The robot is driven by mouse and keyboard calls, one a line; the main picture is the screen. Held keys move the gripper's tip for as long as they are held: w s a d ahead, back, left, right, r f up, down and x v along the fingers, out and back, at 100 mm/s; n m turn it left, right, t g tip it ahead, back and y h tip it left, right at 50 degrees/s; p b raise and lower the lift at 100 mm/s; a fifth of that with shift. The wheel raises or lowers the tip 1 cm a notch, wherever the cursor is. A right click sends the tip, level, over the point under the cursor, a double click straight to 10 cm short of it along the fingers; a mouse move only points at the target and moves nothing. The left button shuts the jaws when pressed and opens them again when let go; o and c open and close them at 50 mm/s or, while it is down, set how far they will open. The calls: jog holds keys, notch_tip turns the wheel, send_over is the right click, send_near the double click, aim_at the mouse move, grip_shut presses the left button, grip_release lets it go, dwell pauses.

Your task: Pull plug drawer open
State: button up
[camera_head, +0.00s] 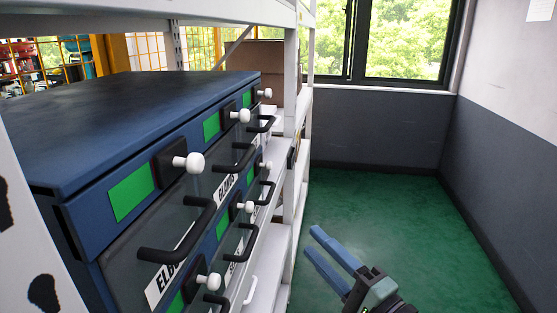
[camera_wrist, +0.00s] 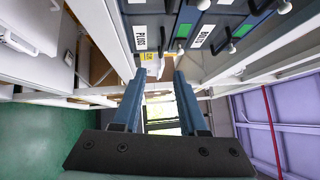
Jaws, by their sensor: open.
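The plug drawer (camera_wrist: 150,20) shows near the top middle of the wrist view, with a white label reading PLUGS (camera_wrist: 141,38) on its grey front. In the head view, no PLUGS label can be read on the blue drawer cabinet (camera_head: 120,90); the far and lower drawers are partly hidden. My gripper (camera_head: 314,241) is over the green floor, right of the cabinet and apart from it. Its two blue fingers are parted, with nothing between them, and in the wrist view the gripper (camera_wrist: 156,82) lies below the PLUGS label.
Black handles (camera_head: 180,236) and white knobs (camera_head: 190,162) stick out from the cabinet front. A white shelf post (camera_head: 290,120) stands beyond the cabinet. The green floor (camera_head: 390,215) is clear up to the grey wall (camera_head: 380,130).

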jog(key=x, duration=1.3)
jog(key=shift+r+b, duration=0.3)
jog(key=shift+b, duration=0.05)
jog(key=shift+d, duration=0.15)
grip_shut()
dwell(0.7)
